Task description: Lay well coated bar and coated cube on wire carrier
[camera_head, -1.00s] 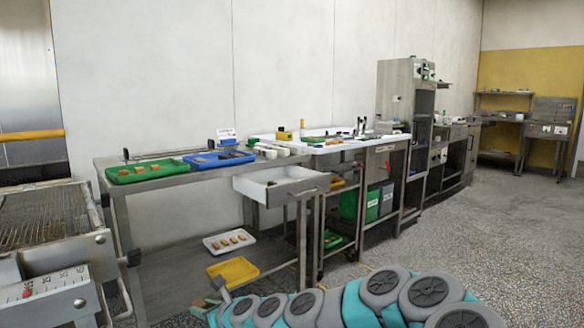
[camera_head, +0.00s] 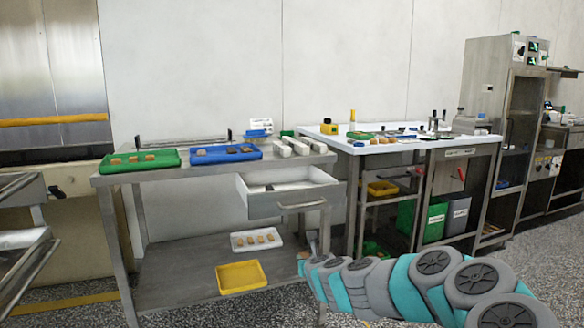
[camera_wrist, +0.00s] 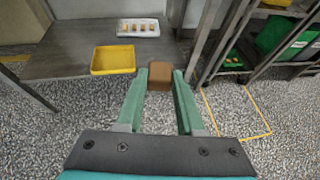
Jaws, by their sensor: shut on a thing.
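My gripper (camera_wrist: 161,82) is shut on a brown cube (camera_wrist: 160,68), held between the fingertips above the floor in the wrist view. In the head view my arm reaches in from the lower right, and its end is low, near the steel table's right leg. Several small brown pieces lie in the green tray (camera_head: 170,158), and a few, some darker, in the blue tray (camera_head: 217,156), on the table's top. I cannot tell which is the well coated bar. The edge of a machine (camera_head: 12,262) shows at far left; I cannot make out a wire carrier for certain.
The steel table (camera_head: 110,181) has an open drawer (camera_head: 290,202). Its lower shelf holds a white tray (camera_head: 256,249) of brown pieces and a yellow tray (camera_head: 241,277). A white-topped bench (camera_head: 385,146) stands to the right. Floor is clear in front.

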